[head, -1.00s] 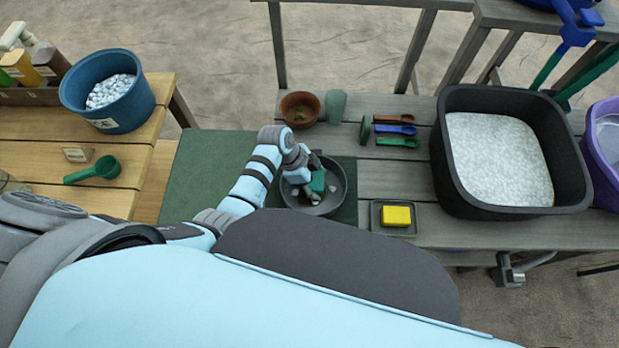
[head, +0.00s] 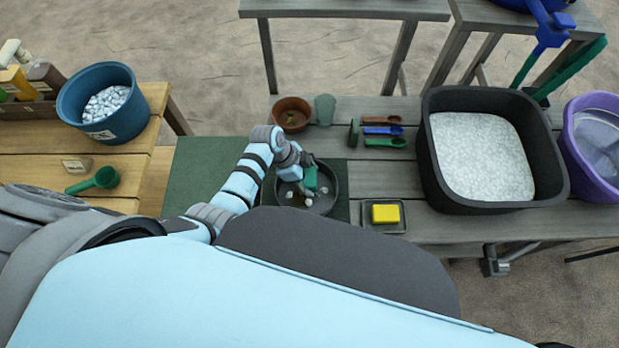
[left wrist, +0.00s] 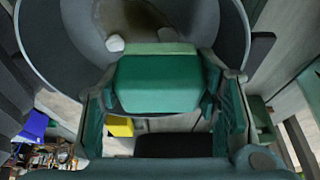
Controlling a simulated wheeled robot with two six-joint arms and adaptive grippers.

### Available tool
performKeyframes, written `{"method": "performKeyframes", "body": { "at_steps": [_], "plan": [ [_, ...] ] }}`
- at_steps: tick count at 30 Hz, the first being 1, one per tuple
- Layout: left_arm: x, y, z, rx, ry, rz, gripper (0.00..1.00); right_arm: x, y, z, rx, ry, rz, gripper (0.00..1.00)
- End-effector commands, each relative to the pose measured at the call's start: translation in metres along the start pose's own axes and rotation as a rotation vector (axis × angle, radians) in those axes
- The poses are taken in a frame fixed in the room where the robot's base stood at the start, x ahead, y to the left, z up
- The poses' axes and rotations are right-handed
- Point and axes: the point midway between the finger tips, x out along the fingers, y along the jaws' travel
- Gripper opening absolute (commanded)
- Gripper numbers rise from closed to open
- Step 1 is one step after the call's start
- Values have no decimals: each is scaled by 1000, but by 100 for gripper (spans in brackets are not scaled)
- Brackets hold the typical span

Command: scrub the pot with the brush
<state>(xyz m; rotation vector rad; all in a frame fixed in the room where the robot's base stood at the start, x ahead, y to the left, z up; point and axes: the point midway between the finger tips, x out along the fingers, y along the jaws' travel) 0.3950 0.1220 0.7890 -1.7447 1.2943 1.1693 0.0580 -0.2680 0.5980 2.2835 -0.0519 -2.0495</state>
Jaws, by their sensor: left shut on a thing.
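My left gripper (head: 303,168) is shut on a green brush (head: 311,179), over the inside of a round dark grey basin (head: 332,197). In the left wrist view the brush (left wrist: 158,88) sits between the two fingers; its lower end is hidden. The basin's inner floor there looks brownish, with pale lumps (left wrist: 115,43) near the brush. I cannot tell whether the brush touches the floor. A small terracotta pot (head: 291,110) stands upright behind the basin, with some greenish-brown matter inside. My right gripper is not in view.
A yellow sponge (head: 385,213) lies on a small dark tray right of the basin. Coloured scoops (head: 384,131) lie behind it. A large black tub (head: 433,175) of white granules stands further right. The green mat (head: 192,170) is bare left of my arm.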

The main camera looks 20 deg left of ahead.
Motion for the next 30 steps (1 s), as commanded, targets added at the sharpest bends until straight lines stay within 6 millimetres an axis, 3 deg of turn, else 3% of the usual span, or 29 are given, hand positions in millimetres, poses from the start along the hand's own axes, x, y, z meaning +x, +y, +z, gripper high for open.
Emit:
{"method": "performKeyframes", "body": {
  "at_steps": [1, 10, 19, 30],
  "plan": [
    [-9, 0, -4, 1, 1, 0, 16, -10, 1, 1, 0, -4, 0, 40],
    [-34, 0, -12, -4, 1, -2, 16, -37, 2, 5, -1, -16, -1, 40],
    [-47, 0, -28, 16, 2, 5, 16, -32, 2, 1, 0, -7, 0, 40],
    [-48, 0, -29, 17, 1, 6, 16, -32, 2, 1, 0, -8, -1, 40]
  ]
}}
